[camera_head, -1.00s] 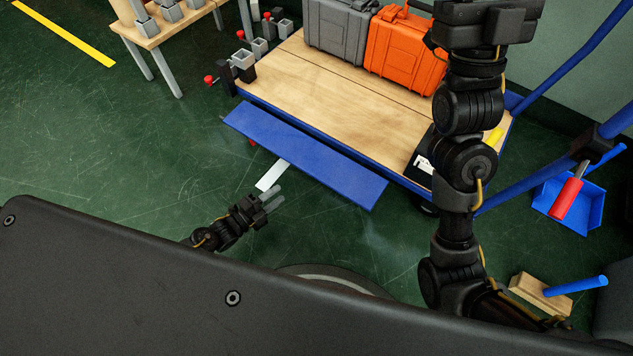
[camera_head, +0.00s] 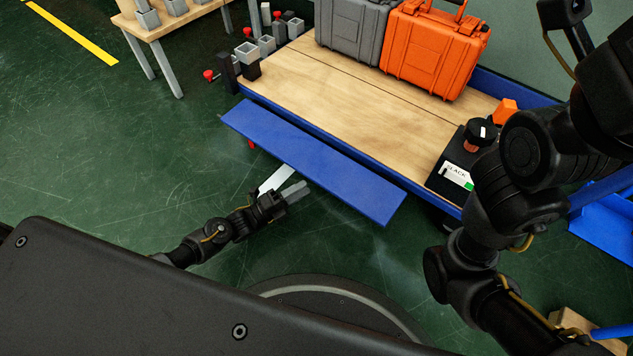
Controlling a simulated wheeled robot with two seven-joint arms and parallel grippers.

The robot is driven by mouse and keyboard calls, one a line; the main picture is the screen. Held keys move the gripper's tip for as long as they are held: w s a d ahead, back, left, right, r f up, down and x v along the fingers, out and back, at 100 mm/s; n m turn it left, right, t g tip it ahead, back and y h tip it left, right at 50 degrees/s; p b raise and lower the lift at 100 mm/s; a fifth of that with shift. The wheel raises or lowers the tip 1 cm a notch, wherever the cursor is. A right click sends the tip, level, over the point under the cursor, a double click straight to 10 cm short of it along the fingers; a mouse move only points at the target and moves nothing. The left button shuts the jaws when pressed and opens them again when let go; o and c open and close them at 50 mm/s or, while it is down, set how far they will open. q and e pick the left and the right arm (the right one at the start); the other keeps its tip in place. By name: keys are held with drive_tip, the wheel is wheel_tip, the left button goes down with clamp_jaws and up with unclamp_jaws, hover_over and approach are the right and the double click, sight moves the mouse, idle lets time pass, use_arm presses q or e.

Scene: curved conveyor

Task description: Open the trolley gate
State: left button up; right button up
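The trolley (camera_head: 330,98) has a wooden deck with a blue rim. Its gate, a long blue panel (camera_head: 310,160), hangs along the near side, tilted outward from the deck edge.
A grey case (camera_head: 350,28) and an orange case (camera_head: 434,45) stand on the deck. A black box with a knob (camera_head: 460,165) sits at its right end. A small table (camera_head: 165,22) is at upper left.

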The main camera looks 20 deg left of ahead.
sight(317, 180)
use_arm(q)
drive_tip(key=shift+b+x, duration=0.85)
drive_tip(key=shift+x, duration=2.1)
drive_tip(key=shift+c, duration=0.3)
clamp_jaws()
